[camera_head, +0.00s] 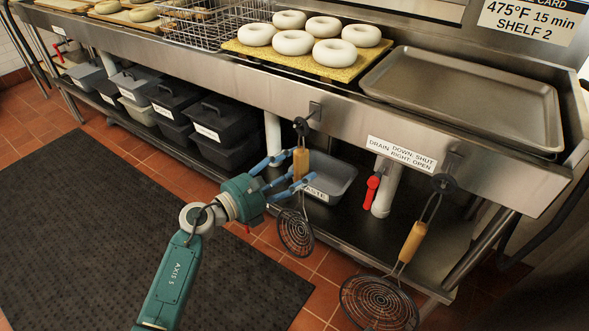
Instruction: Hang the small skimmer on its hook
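The small skimmer (296,232) has a round dark wire head and a wooden handle (301,165). It hangs down in front of the sink's front panel. Its dark top loop (301,127) is at the hook (315,110) on the panel; I cannot tell whether the loop is over the hook. My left gripper (300,169) has its blue fingers around the handle, some in front of it. I cannot tell whether they press on it. A larger skimmer (379,303) hangs from another hook (450,160) to the right. My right gripper is not in view.
A grey bin (335,172) stands on the lower shelf behind the small skimmer. A red-handled drain valve (373,188) is between the skimmers. Above are a yellow board (262,56) with several bagels and an empty metal tray (460,95). A black mat (90,235) covers the floor at left.

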